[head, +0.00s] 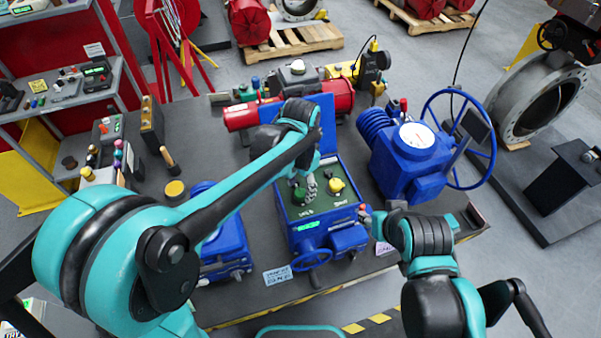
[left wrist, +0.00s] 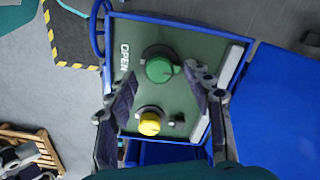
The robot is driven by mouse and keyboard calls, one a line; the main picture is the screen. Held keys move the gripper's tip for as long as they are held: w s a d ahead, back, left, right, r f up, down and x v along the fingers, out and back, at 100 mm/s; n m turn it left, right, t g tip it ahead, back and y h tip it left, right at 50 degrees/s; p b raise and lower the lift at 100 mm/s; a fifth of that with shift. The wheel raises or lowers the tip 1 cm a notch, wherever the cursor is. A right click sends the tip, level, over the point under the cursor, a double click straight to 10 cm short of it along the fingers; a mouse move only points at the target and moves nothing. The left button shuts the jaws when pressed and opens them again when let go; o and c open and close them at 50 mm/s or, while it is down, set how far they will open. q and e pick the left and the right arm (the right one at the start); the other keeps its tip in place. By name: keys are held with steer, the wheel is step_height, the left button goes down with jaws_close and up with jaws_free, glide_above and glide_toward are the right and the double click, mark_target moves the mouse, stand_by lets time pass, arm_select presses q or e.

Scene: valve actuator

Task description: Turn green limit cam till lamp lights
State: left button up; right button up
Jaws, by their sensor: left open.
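A blue actuator box (head: 327,240) with a dark green top panel stands on the bench. The green cam (left wrist: 159,69) is a round knob with a pointer, beside the word OPEN; it also shows in the head view (head: 299,195). The yellow cam (left wrist: 150,124) sits beside it. My left gripper (left wrist: 160,74) is open above the panel, its fingers on either side of the green cam; contact cannot be told. A small dark round part (left wrist: 179,120) is near the yellow cam. On the box front, a small green display (head: 307,226) glows. My right gripper (head: 378,218) is partly hidden by its wrist.
A blue gear unit (head: 412,160) with a large handwheel stands right of the box. A red cylinder (head: 240,117) lies behind it. A small blue handwheel (head: 311,260) sticks out in front. Another blue unit (head: 225,243) is partly behind my left arm.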

mark_target(300, 193)
arm_select(q)
step_height(300, 193, up, 10)
stand_by(0.3)
